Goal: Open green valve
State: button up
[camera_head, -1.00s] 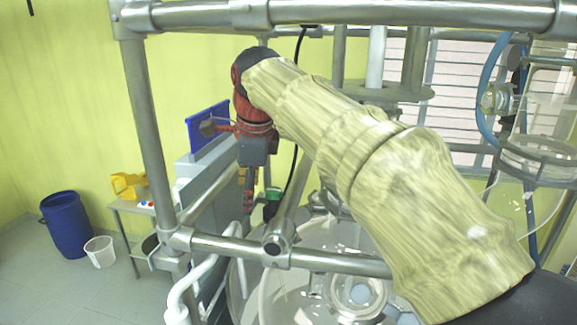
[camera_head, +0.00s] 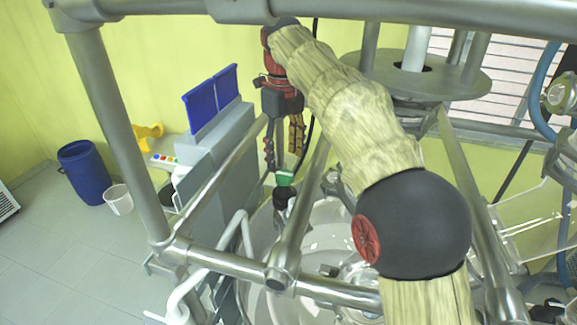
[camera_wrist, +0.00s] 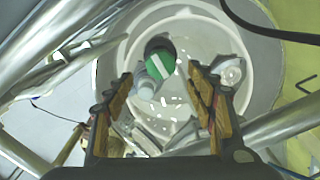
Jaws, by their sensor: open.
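The green valve (camera_head: 285,178) sits atop a dark fitting beside the metal frame, over the glass reactor (camera_head: 325,215). In the wrist view the green valve (camera_wrist: 161,66) is a round green cap with a white bar across it. My gripper (camera_head: 283,162) points down just above the valve in the head view. In the wrist view my gripper (camera_wrist: 158,88) is open, its two wooden-looking fingers apart on either side below the cap. Nothing is between the fingertips. I cannot tell the exact height gap to the valve.
Metal frame tubes (camera_head: 225,258) run close around the valve, with a thick upright post (camera_head: 122,130) at left. A grey cabinet with blue panels (camera_head: 212,98), a blue barrel (camera_head: 85,172) and a white bucket (camera_head: 118,199) stand beyond. A dark cable (camera_wrist: 265,35) crosses the wrist view's upper right.

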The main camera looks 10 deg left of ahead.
aim_at(284, 173)
jog(key=shift+w+f, duration=0.1)
jog(key=shift+f, duration=2.75)
jog(key=c, duration=0.3)
jog(key=c, duration=0.8)
jog(key=shift+c, duration=0.3)
